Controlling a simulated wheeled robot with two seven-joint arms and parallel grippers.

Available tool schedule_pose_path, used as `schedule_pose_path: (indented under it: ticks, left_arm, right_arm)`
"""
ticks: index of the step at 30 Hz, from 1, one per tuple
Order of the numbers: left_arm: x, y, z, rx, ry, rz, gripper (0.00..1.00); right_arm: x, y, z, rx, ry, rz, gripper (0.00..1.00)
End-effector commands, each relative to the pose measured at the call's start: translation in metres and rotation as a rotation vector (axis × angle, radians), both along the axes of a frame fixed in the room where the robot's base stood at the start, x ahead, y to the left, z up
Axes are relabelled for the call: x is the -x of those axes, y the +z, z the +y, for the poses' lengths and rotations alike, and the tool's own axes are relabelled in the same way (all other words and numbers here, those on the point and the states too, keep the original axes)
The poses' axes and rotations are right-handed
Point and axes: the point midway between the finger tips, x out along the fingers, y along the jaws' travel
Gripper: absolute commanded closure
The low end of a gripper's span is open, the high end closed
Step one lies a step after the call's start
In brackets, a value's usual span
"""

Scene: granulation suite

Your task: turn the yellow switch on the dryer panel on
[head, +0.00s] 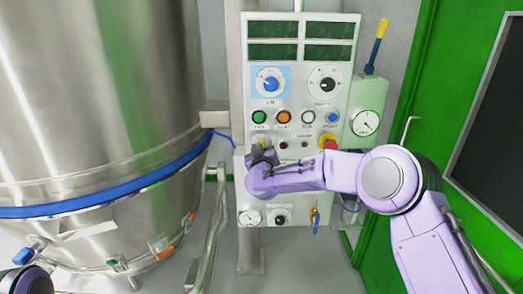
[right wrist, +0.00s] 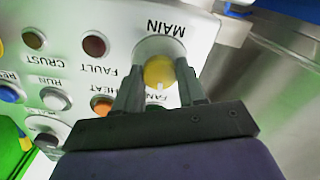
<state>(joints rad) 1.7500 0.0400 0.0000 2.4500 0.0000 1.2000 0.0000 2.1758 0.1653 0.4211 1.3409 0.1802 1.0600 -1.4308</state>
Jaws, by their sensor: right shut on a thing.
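The yellow switch (right wrist: 158,71) is a round knob above the label MAIN, which reads upside down in the right wrist view. A short white mark on its face points down in that view, towards my palm. My right gripper (right wrist: 159,80) is shut on the knob, one finger on each side. In the head view the right gripper (head: 262,153) is at the lower left of the dryer panel (head: 302,95) and hides most of the switch. My left gripper is not in view.
A red and yellow stop button (head: 327,141) sits right of my right gripper, close above my forearm. Coloured buttons and two dials are higher on the panel. A large steel vessel (head: 95,90) stands left, with a steel pipe (head: 208,235) beside the panel.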

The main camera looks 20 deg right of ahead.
Motion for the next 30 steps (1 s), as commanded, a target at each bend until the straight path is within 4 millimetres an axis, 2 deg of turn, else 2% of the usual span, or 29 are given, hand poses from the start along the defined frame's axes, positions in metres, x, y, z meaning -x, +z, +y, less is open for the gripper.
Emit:
schedule_pose_path:
  ticks: [18, 30]
  left_arm:
    - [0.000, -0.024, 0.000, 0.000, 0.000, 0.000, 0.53]
    - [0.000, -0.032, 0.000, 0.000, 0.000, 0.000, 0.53]
  right_arm:
    - [0.000, -0.003, 0.000, -0.524, 0.000, -0.148, 0.91]
    - [0.000, -0.002, 0.000, -0.702, 0.000, -0.199, 0.91]
